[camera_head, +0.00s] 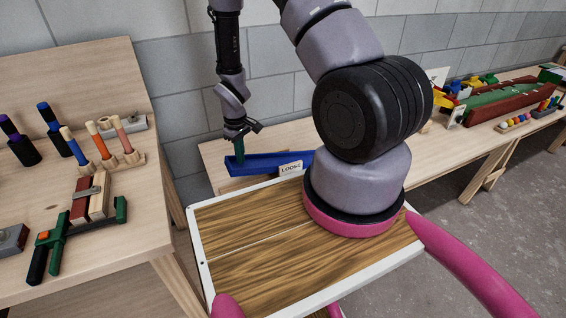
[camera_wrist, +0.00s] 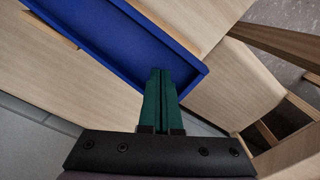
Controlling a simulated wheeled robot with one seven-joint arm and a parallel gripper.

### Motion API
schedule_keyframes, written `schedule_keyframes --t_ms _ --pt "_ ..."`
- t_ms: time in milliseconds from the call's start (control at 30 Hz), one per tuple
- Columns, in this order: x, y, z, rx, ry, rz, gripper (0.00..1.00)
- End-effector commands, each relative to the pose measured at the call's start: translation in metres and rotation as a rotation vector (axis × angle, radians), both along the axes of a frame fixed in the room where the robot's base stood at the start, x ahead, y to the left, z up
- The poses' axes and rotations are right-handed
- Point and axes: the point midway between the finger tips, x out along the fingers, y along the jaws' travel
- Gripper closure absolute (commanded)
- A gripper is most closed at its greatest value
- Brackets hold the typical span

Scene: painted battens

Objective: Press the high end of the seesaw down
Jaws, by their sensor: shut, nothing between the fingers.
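The seesaw seems to be the long blue trough-like beam (camera_head: 262,163) on the bench behind my base; its right part is hidden by my arm. In the wrist view the blue beam (camera_wrist: 115,28) runs from the upper left to an end near the middle, with a raised rim. My gripper (camera_head: 239,158) points down at the beam's left end in the head view. Its green fingers (camera_wrist: 160,74) are shut with nothing between them and overlap the inside of that end. I cannot tell whether the fingertips touch the beam, or how far it tilts.
A card reading LOOSE (camera_head: 291,168) stands at the beam's front. A left table (camera_head: 110,255) holds a clamp (camera_head: 55,240) and several coloured handles. The right bench carries a green-and-red box (camera_head: 500,103) and small coloured pieces. Bare bench (camera_wrist: 225,85) lies beside the beam's end.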

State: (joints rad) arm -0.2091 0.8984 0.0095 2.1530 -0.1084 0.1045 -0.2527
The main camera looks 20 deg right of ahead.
Motion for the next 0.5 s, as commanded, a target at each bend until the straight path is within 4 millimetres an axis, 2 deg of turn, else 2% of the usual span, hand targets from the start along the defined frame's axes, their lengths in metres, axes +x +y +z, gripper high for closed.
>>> schedule_keyframes --t_ms 500 --pt "0.0001 0.0 -0.0055 0.0 0.0 0.0 1.0"
